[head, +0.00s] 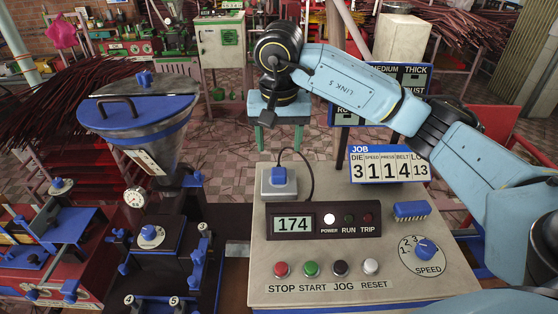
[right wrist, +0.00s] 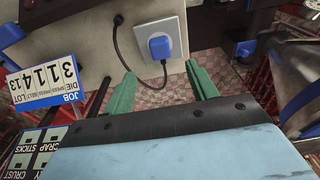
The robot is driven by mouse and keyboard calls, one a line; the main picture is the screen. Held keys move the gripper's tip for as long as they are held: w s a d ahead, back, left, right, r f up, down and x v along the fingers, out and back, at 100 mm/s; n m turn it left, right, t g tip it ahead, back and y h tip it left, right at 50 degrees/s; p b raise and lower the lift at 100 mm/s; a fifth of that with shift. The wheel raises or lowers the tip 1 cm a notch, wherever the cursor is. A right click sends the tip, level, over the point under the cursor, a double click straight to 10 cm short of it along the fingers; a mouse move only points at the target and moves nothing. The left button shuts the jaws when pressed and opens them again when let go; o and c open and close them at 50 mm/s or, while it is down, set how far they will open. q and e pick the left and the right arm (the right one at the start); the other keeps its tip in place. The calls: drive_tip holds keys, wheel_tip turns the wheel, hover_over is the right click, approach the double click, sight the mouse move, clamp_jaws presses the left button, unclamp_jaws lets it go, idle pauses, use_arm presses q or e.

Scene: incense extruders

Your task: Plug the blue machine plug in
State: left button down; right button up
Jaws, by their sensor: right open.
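The blue plug (head: 284,176) stands at the grey-white socket box (head: 272,194) on the back left of the control panel, with a dark cord looping from it. In the right wrist view the plug (right wrist: 160,47) sits against the white socket plate (right wrist: 148,28); I cannot tell how deep it is seated. My right gripper (head: 277,130) is beyond the panel's far edge, behind the plug. Its green fingers (right wrist: 161,80) are spread and empty, apart from the plug. My left gripper is not in view.
A JOB sign (head: 389,166) stands at the panel's back. A blue-rimmed hopper (head: 140,112) stands left.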

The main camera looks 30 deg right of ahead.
drive_tip(key=shift+s+a+r, duration=0.1)
drive_tip(key=shift+s+r, duration=0.1)
drive_tip(key=shift+r, duration=1.6)
drive_tip(key=shift+r, duration=0.1)
